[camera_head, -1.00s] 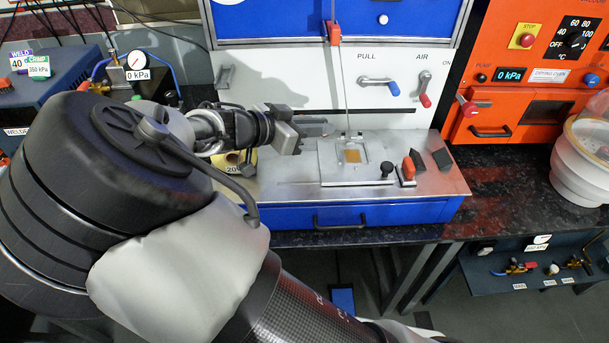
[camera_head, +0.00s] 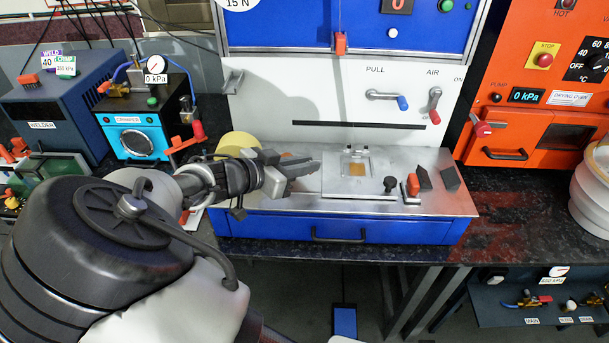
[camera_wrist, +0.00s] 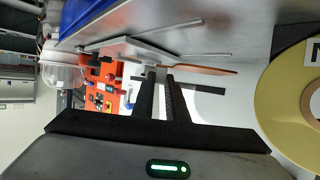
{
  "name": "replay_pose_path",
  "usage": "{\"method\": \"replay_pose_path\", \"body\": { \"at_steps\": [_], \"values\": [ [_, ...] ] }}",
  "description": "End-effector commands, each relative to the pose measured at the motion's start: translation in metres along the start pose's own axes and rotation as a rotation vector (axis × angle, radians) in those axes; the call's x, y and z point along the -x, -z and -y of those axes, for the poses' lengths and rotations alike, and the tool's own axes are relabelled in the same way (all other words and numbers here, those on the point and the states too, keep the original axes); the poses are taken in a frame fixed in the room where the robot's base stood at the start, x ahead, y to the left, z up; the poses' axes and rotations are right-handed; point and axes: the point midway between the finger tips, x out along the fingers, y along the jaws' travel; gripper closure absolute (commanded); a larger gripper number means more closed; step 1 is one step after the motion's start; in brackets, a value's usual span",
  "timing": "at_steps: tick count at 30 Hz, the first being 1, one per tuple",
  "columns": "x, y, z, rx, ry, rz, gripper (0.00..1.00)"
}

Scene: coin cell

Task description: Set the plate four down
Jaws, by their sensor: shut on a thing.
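My gripper (camera_head: 306,169) is at the left of the steel bench top, close above it, with its fingers pointing right. It also shows in the wrist view (camera_wrist: 160,76), shut on what looks like a small pale tab. A thin copper-coloured plate (camera_wrist: 208,69) reaches out from the fingertips there, seen nearly edge-on; a sliver of it (camera_head: 288,155) shows behind the fingers in the head view. I take it to be plate four, but no number is readable. A tan square piece (camera_head: 357,169) lies in the clear-framed stage (camera_head: 335,187), right of my gripper.
A black knob (camera_head: 390,184), a red-topped lever (camera_head: 413,185) and two dark wedges (camera_head: 424,178) stand right of the stage. The white upright panel (camera_head: 290,105) bounds the back. Bare steel lies between gripper and stage.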

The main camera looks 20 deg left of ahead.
Motion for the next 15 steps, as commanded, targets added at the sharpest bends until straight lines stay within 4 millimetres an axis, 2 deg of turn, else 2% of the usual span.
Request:
{"method": "replay_pose_path", "body": {
  "at_steps": [7,15],
  "values": [
    [-0.013,-0.030,0.000,0.001,-0.001,0.000,1.00],
    [-0.013,-0.032,0.000,0.000,0.000,0.000,1.00]
  ]
}}
